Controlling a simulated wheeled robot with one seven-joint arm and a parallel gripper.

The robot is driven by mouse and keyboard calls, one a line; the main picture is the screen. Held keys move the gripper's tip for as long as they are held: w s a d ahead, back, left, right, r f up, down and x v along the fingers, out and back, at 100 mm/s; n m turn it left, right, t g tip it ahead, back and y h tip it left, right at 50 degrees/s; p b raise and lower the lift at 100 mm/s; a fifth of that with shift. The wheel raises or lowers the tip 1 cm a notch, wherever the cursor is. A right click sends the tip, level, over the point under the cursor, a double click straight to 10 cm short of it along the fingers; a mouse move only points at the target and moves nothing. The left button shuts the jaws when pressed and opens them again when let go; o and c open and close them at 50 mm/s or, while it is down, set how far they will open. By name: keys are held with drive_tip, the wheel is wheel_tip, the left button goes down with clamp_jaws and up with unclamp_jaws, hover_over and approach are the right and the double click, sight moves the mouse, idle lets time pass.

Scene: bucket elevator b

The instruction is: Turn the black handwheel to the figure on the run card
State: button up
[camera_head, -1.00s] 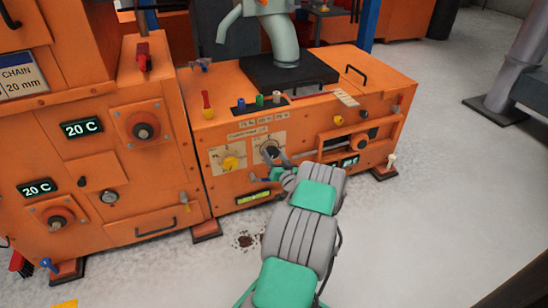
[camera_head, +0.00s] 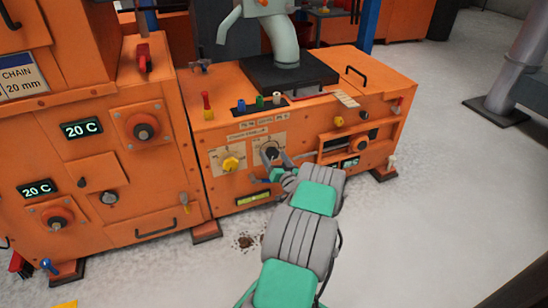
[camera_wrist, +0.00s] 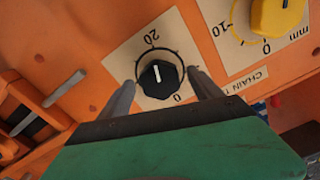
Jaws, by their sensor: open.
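The black handwheel (camera_wrist: 159,79) with a white pointer line sits on a pale scale plate (camera_wrist: 122,54) on the orange panel. In the wrist view the scale shows 20 and 0, and the picture is turned over. The handwheel (camera_head: 271,152) also shows in the head view, partly beside my fingers. My gripper (camera_wrist: 161,88) is open, with one finger on each side of the handwheel; I cannot tell whether they touch it. It shows in the head view (camera_head: 274,166) at the panel front. The run card's figure cannot be read in these views.
A yellow knob (camera_head: 231,164) with its own scale is close on the left of the handwheel. Coloured pegs (camera_head: 258,101) stand on the machine top above. Clear floor (camera_head: 430,220) lies to the right.

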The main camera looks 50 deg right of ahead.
drive_tip(key=p+v, duration=0.2)
drive_tip(key=v, duration=0.5)
drive_tip(key=shift+s+a, duration=0.15)
drive_tip(key=shift+s, duration=0.15)
